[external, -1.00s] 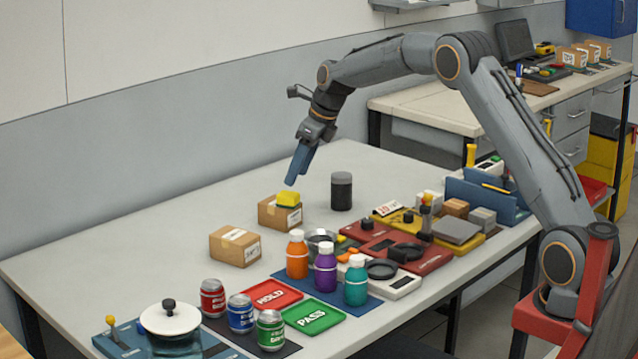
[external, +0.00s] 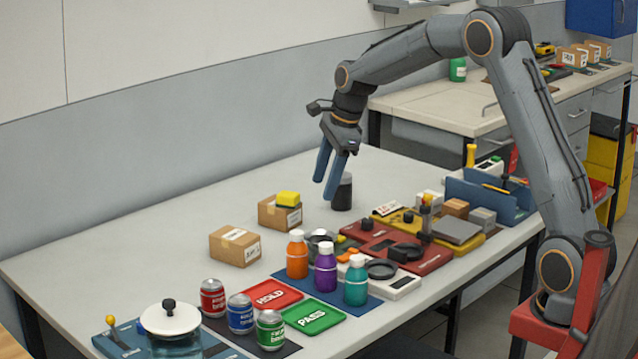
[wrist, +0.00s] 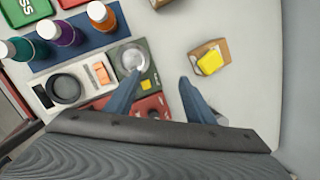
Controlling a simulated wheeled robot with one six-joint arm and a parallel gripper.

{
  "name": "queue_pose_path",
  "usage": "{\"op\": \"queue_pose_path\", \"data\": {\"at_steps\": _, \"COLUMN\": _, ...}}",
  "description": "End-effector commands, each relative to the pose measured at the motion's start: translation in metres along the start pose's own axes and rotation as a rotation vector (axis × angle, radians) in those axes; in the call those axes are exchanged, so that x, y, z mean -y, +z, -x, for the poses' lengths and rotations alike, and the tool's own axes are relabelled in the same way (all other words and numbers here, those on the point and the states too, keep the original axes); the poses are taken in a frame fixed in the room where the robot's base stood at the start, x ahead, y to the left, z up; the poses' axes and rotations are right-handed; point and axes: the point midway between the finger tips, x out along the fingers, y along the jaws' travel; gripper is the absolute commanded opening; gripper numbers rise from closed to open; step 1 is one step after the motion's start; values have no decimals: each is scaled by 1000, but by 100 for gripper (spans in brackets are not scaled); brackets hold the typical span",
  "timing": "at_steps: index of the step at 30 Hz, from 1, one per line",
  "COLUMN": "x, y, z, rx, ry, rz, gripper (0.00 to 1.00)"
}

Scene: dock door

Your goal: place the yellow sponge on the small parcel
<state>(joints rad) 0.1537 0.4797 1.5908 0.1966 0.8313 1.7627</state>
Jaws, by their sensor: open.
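The yellow sponge (external: 288,198) lies on top of a small cardboard parcel (external: 272,214) toward the back of the table. In the wrist view the sponge (wrist: 210,62) rests on the parcel (wrist: 197,48), to the right of my fingers. My gripper (external: 331,190) is open and empty, with its blue fingers pointing down. It is to the right of the sponge and apart from it, in front of a dark cylinder (external: 342,203) in the external view. In the wrist view my gripper (wrist: 155,90) shows both fingers spread.
A second cardboard parcel (external: 235,246) stands nearer the front left. Orange (external: 297,255), purple (external: 326,267) and teal (external: 356,281) bottles stand in front. Cans, the red HOLD tray (external: 270,295) and the green PASS tray (external: 313,317) are at the front edge. The table's back left is clear.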

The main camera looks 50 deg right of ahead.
Motion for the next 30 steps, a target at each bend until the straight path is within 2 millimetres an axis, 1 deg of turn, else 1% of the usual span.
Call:
{"op": "queue_pose_path", "data": {"at_steps": 1, "x": -27, "y": -3, "z": -2, "rx": -15, "ry": 15, "rz": 135, "gripper": 49}}
{"op": "queue_pose_path", "data": {"at_steps": 5, "x": -93, "y": -17, "z": -10, "rx": -43, "ry": 59, "rz": 522, "gripper": 49}}
{"op": "queue_pose_path", "data": {"at_steps": 6, "x": -114, "y": -23, "z": -12, "rx": -48, "ry": 76, "rz": 641, "gripper": 49}}
{"op": "queue_pose_path", "data": {"at_steps": 8, "x": -146, "y": -32, "z": -14, "rx": -53, "ry": 101, "rz": 822, "gripper": 49}}
{"op": "queue_pose_path", "data": {"at_steps": 9, "x": -168, "y": -38, "z": -16, "rx": -54, "ry": 118, "rz": 942, "gripper": 49}}
{"op": "queue_pose_path", "data": {"at_steps": 11, "x": -201, "y": -48, "z": -18, "rx": -52, "ry": 145, "rz": 1125, "gripper": 49}}
{"op": "queue_pose_path", "data": {"at_steps": 12, "x": -223, "y": -56, "z": -19, "rx": -47, "ry": 166, "rz": 1245, "gripper": 49}}
{"op": "queue_pose_path", "data": {"at_steps": 14, "x": -255, "y": -67, "z": -20, "rx": -38, "ry": 194, "rz": 1419, "gripper": 49}}
{"op": "queue_pose_path", "data": {"at_steps": 15, "x": -275, "y": -74, "z": -21, "rx": -30, "ry": 210, "rz": 1525, "gripper": 49}}
{"op": "queue_pose_path", "data": {"at_steps": 18, "x": -317, "y": -91, "z": -23, "rx": -7, "ry": 249, "rz": 1754, "gripper": 49}}
{"op": "queue_pose_path", "data": {"at_steps": 21, "x": -346, "y": -104, "z": -24, "rx": 15, "ry": 274, "rz": 1912, "gripper": 49}}
{"op": "queue_pose_path", "data": {"at_steps": 24, "x": -361, "y": -110, "z": -24, "rx": 28, "ry": 288, "rz": 1999, "gripper": 49}}
{"op": "queue_pose_path", "data": {"at_steps": 27, "x": -366, "y": -113, "z": -24, "rx": 33, "ry": 293, "rz": 2029, "gripper": 49}}
{"op": "queue_pose_path", "data": {"at_steps": 30, "x": -365, "y": -112, "z": -24, "rx": 34, "ry": 293, "rz": 2030, "gripper": 49}}
